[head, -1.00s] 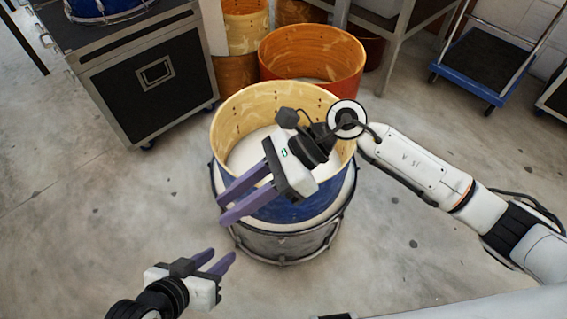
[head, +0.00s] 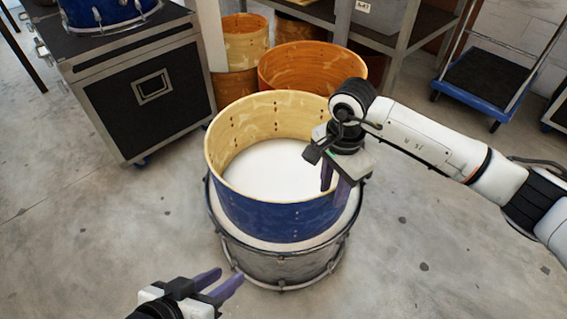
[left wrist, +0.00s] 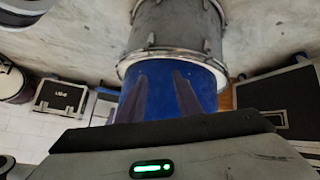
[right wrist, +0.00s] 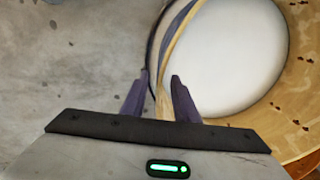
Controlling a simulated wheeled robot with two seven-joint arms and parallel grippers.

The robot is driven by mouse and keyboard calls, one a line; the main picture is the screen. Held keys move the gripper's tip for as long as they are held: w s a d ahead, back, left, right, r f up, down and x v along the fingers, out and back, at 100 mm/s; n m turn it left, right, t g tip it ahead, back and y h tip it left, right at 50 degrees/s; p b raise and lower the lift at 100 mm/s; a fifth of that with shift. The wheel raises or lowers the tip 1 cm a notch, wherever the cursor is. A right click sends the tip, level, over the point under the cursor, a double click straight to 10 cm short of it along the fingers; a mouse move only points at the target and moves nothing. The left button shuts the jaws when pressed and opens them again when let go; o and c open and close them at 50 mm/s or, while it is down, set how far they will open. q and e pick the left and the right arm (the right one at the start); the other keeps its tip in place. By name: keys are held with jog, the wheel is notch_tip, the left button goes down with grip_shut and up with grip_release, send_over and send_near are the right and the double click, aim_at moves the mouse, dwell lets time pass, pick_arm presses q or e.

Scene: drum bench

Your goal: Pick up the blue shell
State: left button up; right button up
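The blue shell (head: 275,218), an open drum shell with a bare wood inside, rests upright on a grey drum (head: 285,265) with a white head. My right gripper (head: 335,195) points down at the shell's right rim, one finger inside and one outside. In the right wrist view the rim (right wrist: 163,100) runs between its open fingers (right wrist: 160,92), with gaps beside it. My left gripper (head: 222,284) is open and empty, low in front of the drums and apart from them. The left wrist view shows the blue shell (left wrist: 160,82) beyond its fingers (left wrist: 162,90).
An orange shell (head: 310,62) and wooden shells (head: 243,36) stand close behind. A black case (head: 150,95) with a blue drum on it is at left. A shelf frame (head: 400,40) is behind, a blue trolley (head: 485,75) at right. The floor on both sides is clear.

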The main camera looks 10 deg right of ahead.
notch_tip(320, 180, down, 4)
jog(key=shift+f+b, duration=0.1)
jog(key=shift+b, duration=0.5)
grip_shut()
pick_arm(q)
jog(key=shift+w+d+r+t+h, duration=0.2)
jog(key=shift+d+r+t+h, duration=0.25)
jog(key=shift+r, duration=0.2)
pick_arm(e)
jog(key=shift+w+a+r, duration=0.15)
jog(key=shift+w+r, duration=0.05)
jog(key=shift+r, duration=0.05)
